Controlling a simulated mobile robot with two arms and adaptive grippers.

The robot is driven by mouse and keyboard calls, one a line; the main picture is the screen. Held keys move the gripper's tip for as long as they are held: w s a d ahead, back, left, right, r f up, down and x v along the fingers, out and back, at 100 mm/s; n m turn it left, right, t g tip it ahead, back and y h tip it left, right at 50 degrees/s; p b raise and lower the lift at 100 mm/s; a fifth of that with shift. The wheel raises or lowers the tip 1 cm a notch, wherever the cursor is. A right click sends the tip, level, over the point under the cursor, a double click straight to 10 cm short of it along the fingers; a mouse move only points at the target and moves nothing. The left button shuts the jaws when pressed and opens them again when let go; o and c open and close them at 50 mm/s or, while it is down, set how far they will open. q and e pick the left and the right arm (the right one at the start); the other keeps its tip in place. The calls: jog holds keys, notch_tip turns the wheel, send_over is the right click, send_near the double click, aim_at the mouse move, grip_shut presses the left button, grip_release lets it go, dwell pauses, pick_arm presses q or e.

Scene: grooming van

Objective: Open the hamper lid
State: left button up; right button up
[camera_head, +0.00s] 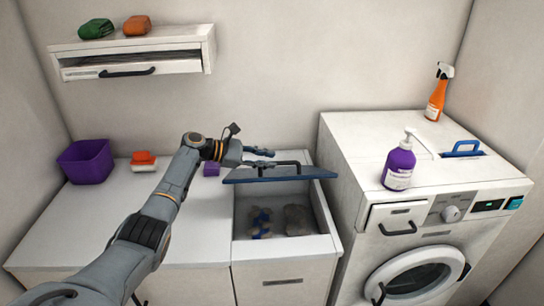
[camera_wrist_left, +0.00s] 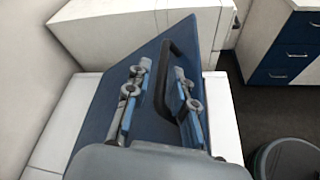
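The blue hamper lid (camera_head: 312,173) stands raised over the hamper (camera_head: 325,215), tilted up at the back. Its dark handle (camera_head: 284,166) is on the lid's outer face. Through the opening I see dark grey and blue cloth (camera_head: 298,220) inside. My left gripper (camera_head: 262,158) is behind the raised lid, near the handle. In the left wrist view the lid (camera_wrist_left: 148,65) fills the middle, and the two fingers (camera_wrist_left: 160,100) are spread apart with the handle (camera_wrist_left: 168,70) appearing between them. Whether they touch the lid is unclear. My right gripper is not in view.
A washing machine (camera_head: 345,150) stands at the right with a purple pump bottle (camera_head: 398,168), an orange spray bottle (camera_head: 436,98) and a blue-handled item (camera_head: 462,150) on top. A purple bin (camera_head: 86,163) and an orange item (camera_head: 143,158) sit on the left counter (camera_head: 60,220).

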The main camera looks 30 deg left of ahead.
aim_at(251, 177)
pick_arm(q)
jog(key=shift+p+v, duration=1.45)
jog(key=shift+v, duration=1.05)
jog(key=shift+p+v, duration=1.15)
jog(key=shift+v, duration=1.35)
